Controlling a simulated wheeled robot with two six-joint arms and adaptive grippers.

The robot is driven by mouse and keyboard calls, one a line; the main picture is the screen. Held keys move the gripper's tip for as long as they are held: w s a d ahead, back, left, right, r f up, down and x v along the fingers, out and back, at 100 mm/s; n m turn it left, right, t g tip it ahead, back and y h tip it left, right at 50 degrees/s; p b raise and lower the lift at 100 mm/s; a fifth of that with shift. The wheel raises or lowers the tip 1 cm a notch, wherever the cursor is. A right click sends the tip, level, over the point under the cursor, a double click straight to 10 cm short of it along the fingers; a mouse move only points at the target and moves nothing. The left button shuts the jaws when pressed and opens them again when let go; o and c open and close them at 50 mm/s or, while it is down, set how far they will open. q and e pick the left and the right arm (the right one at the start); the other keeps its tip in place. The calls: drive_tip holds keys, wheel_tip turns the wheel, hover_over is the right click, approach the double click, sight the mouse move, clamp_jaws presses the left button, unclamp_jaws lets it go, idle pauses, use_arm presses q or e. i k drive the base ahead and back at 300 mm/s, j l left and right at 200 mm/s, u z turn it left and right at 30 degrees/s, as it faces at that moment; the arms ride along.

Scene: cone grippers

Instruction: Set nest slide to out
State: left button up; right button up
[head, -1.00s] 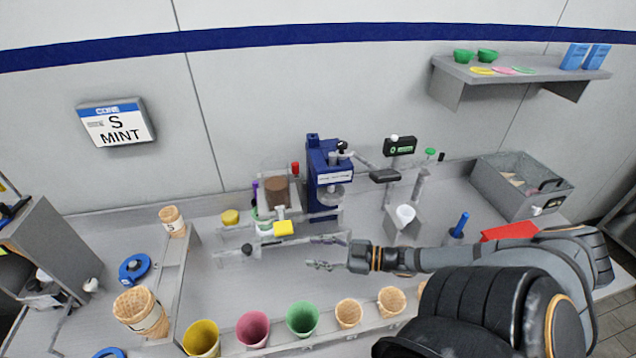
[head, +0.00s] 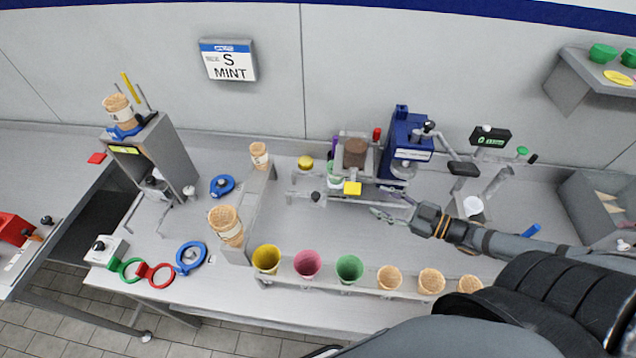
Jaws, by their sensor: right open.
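The blue machine (head: 402,145) stands against the back wall. My right gripper (head: 384,203) reaches in from the right, open and empty. It appears just right of the yellow block and in front of the blue machine; contact cannot be told. My left gripper is not in view.
A row of cups and cones, including a green cup (head: 349,269), stands along the front rail. A brown-filled container (head: 355,153) is behind the yellow block. A grey stand (head: 177,150) is at left. The counter between front rail and slide is clear.

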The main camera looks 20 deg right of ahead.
sight(317, 200)
drive_tip(key=k+j, duration=0.2)
drive_tip(key=j, duration=0.15)
drive_tip(key=k+j, duration=0.15)
drive_tip(key=j, duration=0.2)
drive_tip(key=k+j, duration=0.2)
drive_tip(key=j, duration=0.2)
drive_tip(key=k+j, duration=0.2)
drive_tip(key=j, duration=0.15)
drive_tip(key=k+j, duration=0.15)
drive_tip(key=j, duration=0.2)
